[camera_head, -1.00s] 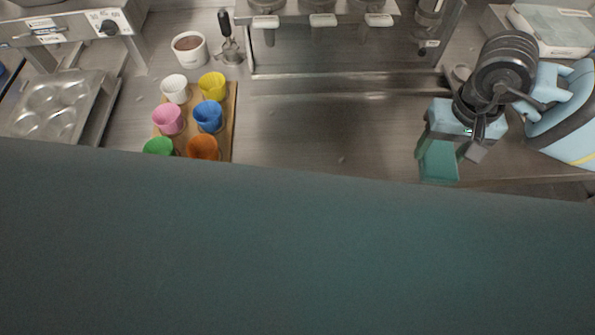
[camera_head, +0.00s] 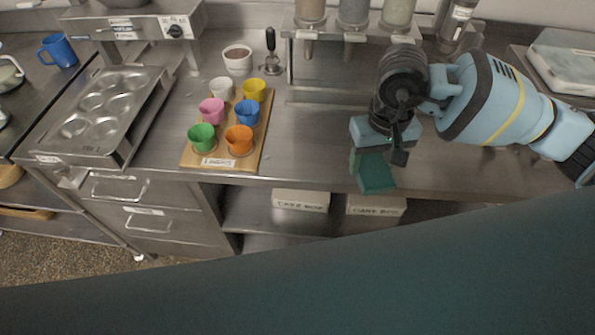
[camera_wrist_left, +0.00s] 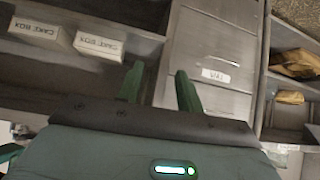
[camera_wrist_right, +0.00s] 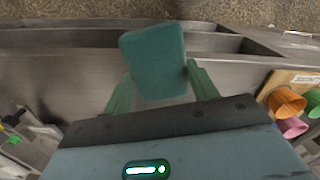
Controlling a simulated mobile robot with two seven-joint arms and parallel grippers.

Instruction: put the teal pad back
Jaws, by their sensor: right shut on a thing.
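The teal pad (camera_head: 376,174) is a small flat block, held in my right gripper (camera_head: 368,158) over the front edge of the steel counter. In the right wrist view the pad (camera_wrist_right: 155,60) sits tilted between the two fingers of the gripper (camera_wrist_right: 162,85), with the counter edge and floor behind it. My left gripper (camera_wrist_left: 157,85) shows only in its own wrist view. Its fingers are apart with nothing between them, facing the drawers and shelf below the counter. It is not seen in the head view.
A wooden board (camera_head: 222,164) with several coloured cups stands left of the pad. Further left is a muffin tray (camera_head: 75,140). Dispensers (camera_head: 352,15) stand behind. The counter between cups and right gripper is clear.

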